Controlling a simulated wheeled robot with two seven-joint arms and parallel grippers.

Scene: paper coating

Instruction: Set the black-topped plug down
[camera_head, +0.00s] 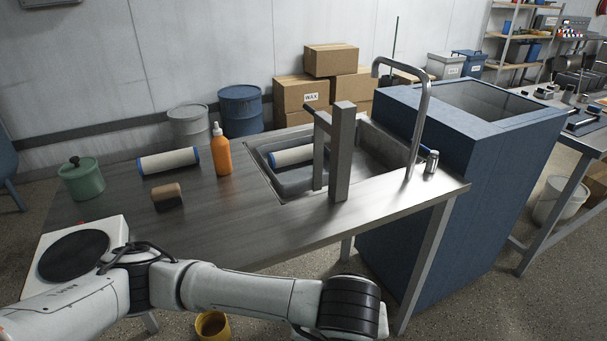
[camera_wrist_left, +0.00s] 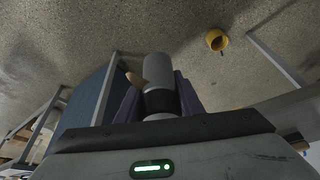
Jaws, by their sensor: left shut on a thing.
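My left gripper (camera_wrist_left: 160,104) is shut on the black-topped plug (camera_wrist_left: 158,70), seen in the left wrist view. The plug is a grey cylinder with a black band between the dark purplish fingers. A small brown pointed thing (camera_wrist_left: 135,80) shows beside it; I cannot tell what it is. Bare floor lies behind the plug in that view. In the head view my left arm reaches across the front of the metal table (camera_head: 215,240), and its gripper and the plug are out of the picture. My right gripper is in neither view.
The table holds a hotplate (camera_head: 117,228), green pot (camera_head: 82,180), brown block (camera_head: 167,197), roller (camera_head: 168,162), orange bottle (camera_head: 221,155) and a sink (camera_head: 258,152) with a tall tap (camera_head: 423,110). A blue cabinet (camera_head: 450,190) stands right. A yellow bucket (camera_head: 212,326) is on the floor.

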